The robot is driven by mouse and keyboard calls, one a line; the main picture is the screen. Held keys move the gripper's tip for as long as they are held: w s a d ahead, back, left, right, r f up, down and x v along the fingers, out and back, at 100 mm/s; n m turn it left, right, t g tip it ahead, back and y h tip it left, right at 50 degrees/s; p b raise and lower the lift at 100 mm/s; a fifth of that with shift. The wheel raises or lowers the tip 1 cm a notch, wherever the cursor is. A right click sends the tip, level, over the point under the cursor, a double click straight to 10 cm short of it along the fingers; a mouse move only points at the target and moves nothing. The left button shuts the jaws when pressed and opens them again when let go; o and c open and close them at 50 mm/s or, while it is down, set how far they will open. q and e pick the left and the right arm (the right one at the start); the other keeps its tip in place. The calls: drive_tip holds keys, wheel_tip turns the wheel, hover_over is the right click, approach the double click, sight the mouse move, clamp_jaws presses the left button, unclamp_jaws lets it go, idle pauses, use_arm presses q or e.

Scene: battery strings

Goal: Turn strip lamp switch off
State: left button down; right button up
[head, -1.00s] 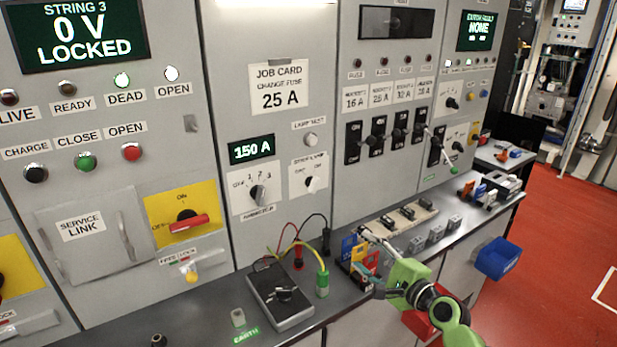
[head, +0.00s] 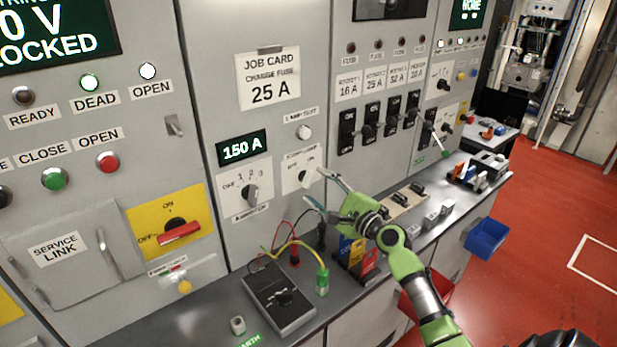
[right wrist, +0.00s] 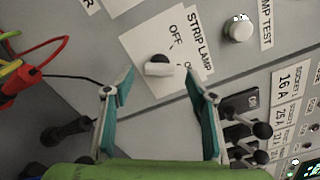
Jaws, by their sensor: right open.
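The strip lamp switch is a small rotary knob (right wrist: 158,66) with a pale lever on a white plate (right wrist: 140,48) marked STRIP LAMP and OFF. In the right wrist view it lies between and just beyond the fingertips. In the head view the plate (head: 291,176) is partly covered by a fingertip. My right gripper (head: 318,188) is open and empty, pointing at the panel close to the switch. In the right wrist view its teal fingers (right wrist: 158,80) stand on either side of the knob, with no visible contact. My left gripper is not in view.
The lamp test button (right wrist: 238,28) is beside the switch plate. The ammeter selector (head: 250,192) is to its left, and black breaker toggles (head: 367,131) to its right. Below on the bench are a meter box (head: 279,300) with leads and a coloured card rack (head: 357,255).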

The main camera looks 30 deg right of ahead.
sight(310, 182)
drive_tip(key=w, duration=0.4)
drive_tip(key=shift+w+a, duration=0.15)
drive_tip(key=shift+w, duration=0.2)
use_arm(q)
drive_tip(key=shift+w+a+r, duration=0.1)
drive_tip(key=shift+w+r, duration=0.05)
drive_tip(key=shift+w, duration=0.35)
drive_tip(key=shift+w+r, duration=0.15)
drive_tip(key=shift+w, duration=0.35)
use_arm(e)
drive_tip(key=c, duration=1.1)
